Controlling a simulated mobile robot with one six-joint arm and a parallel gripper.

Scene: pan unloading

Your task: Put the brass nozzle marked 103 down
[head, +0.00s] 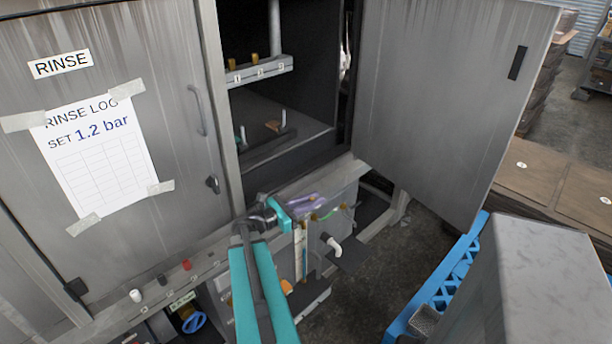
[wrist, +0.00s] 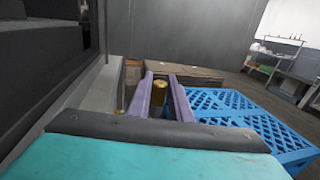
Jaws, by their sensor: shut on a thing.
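The brass nozzle (wrist: 159,90) shows upright between the two purple fingers of my gripper (wrist: 161,92) in the wrist view. My gripper is shut on it. No marking on it is readable. In the head view my gripper (head: 318,202) is low in front of the open cabinet, over a grey box-like unit, and I cannot make out the held nozzle there. Two other brass pieces, the left one (head: 231,63) and the right one (head: 255,58), stand on a numbered ledge (head: 262,70) inside the cabinet.
The cabinet door (head: 450,95) stands open to the right. A closed door bears a rinse log sheet (head: 98,150). A dark shelf (head: 290,130) inside holds small items. A blue pallet (wrist: 245,118) lies on the floor at right. A white pipe (head: 332,246) projects below my gripper.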

